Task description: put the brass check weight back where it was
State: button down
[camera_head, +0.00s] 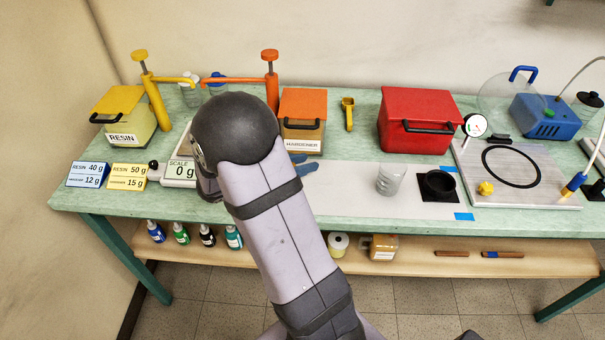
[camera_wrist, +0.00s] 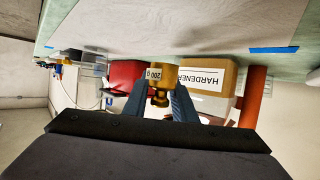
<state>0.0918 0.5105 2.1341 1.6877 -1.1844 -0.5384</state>
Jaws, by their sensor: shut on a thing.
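My gripper (camera_wrist: 160,92) is shut on the brass check weight (camera_wrist: 157,74) in the wrist view. The weight is marked 200 g and has a narrower knob. The wrist picture is upside down, so the bench top shows above the weight. I cannot tell whether the weight touches the bench. In the head view my arm hides the weight, and only blue-grey fingers (camera_head: 307,167) show beside it, in front of the hardener box (camera_head: 302,108). The scale (camera_head: 180,172) reads 0 g at the left, partly hidden by my arm.
A pale mat (camera_head: 345,190) spans the bench middle, with a clear cup (camera_head: 390,180) and a black holder (camera_head: 438,185). Behind are a red box (camera_head: 418,118), yellow scoop (camera_head: 348,112) and orange pump (camera_head: 271,80). The resin box (camera_head: 122,115) and cards (camera_head: 128,176) are left.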

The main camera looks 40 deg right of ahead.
aim_at(303, 182)
jog(key=shift+f, duration=1.85)
jog(key=shift+f, duration=0.2)
jog(key=c, duration=1.5)
grip_release()
jog(key=shift+o, duration=0.2)
jog(key=shift+r, duration=0.2)
jog(key=b+v, duration=0.1)
jog(key=v, duration=1.1)
